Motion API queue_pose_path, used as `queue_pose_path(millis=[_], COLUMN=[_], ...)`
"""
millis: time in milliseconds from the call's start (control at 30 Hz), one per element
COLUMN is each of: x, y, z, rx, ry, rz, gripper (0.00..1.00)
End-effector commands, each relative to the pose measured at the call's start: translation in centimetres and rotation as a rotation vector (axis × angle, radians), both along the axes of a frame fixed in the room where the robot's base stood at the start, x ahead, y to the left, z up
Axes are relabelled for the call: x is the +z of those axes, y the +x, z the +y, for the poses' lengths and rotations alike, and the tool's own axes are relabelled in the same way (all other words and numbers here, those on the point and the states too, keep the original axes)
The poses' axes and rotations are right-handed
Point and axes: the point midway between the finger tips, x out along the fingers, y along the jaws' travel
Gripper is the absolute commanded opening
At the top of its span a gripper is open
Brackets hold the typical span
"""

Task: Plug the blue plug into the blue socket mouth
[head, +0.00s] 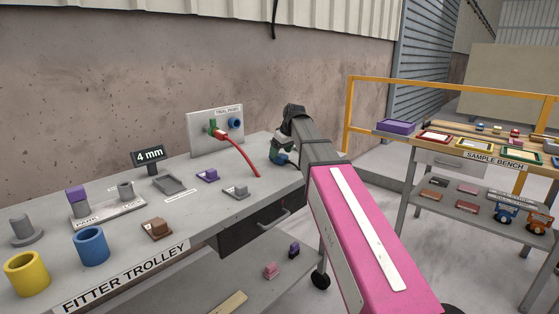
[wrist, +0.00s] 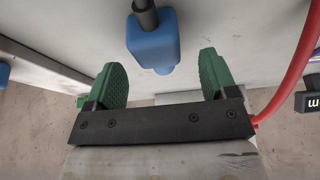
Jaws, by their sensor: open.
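The blue plug (wrist: 152,42) with a black cable stub shows in the wrist view, its narrow end between the two green finger pads. It also shows in the head view (head: 279,159), low beside the arm's end at the trolley's far right. My gripper (wrist: 162,80) is open, with a gap between each pad and the plug. In the head view my gripper (head: 280,148) is partly hidden by my arm. The blue socket mouth (head: 235,123) is on the right of the upright trial panel (head: 203,143). Nothing shows in it.
A red plug (head: 217,134) with a red cable (head: 243,155) sits in the panel and trails onto the fitter trolley (head: 210,215). Small purple (head: 208,175) and grey (head: 236,191) blocks stand in front. A 4 mm display (head: 149,157) stands to the left. The sample bench (head: 480,150) is right.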

Motion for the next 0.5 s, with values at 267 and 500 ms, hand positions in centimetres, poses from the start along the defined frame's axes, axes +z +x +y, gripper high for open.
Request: queue_pose_path(millis=[267,500], x=[-2.8,-2.8], y=[0.9,0.9], z=[0.7,0.6], rx=[0.000,0.000], ry=[0.000,0.000], rz=[0.001,0.000], gripper=[0.79,0.66])
